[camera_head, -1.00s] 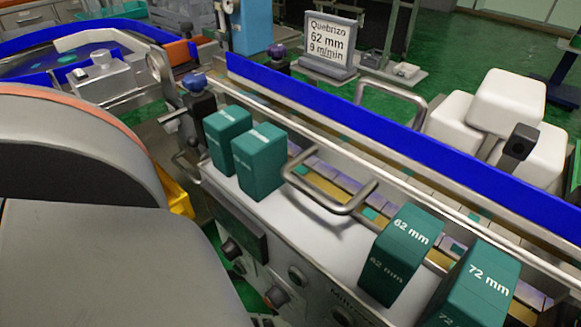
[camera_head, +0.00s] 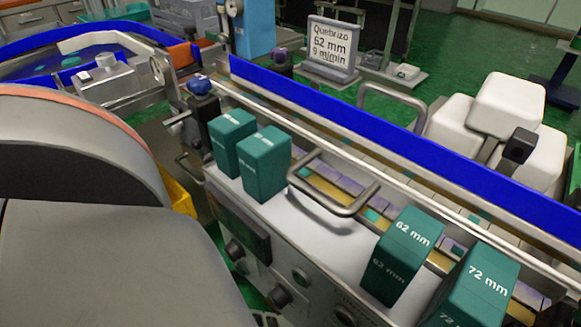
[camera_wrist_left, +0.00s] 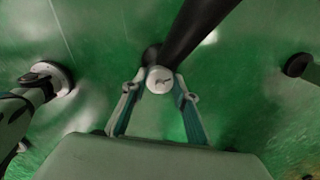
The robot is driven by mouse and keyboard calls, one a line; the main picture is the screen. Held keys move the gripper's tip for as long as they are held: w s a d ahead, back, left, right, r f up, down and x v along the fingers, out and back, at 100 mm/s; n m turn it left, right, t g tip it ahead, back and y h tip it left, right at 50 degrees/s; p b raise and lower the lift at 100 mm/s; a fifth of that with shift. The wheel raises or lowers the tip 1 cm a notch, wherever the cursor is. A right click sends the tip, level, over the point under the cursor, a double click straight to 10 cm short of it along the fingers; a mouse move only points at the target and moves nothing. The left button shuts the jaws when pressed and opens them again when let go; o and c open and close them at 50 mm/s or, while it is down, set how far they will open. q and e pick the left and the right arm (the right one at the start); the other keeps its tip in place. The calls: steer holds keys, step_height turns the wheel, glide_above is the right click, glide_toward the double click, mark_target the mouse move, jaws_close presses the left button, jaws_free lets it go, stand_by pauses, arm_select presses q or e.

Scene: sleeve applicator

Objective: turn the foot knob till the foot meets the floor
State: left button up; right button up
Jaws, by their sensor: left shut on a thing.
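In the left wrist view my left gripper (camera_wrist_left: 160,95) is shut with its two fingers on either side of a pale round knob (camera_wrist_left: 160,79) with a dark mark on its face. A thick dark leg or post runs up and to the right behind the knob. Whether a foot under it touches the floor is hidden. The green floor (camera_wrist_left: 240,85) lies behind. The head view shows neither gripper and not the knob.
Another round foot (camera_wrist_left: 55,76) stands at the left of the wrist view, and a dark one (camera_wrist_left: 297,65) at the right. In the head view the machine carries teal 62 mm (camera_head: 400,257) and 72 mm (camera_head: 472,290) blocks, a metal handle (camera_head: 335,187) and blue rails (camera_head: 400,125).

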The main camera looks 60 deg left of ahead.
arm_select(q)
steer(key=o, duration=1.1)
step_height(320, 180, up, 12)
stand_by(0.5)
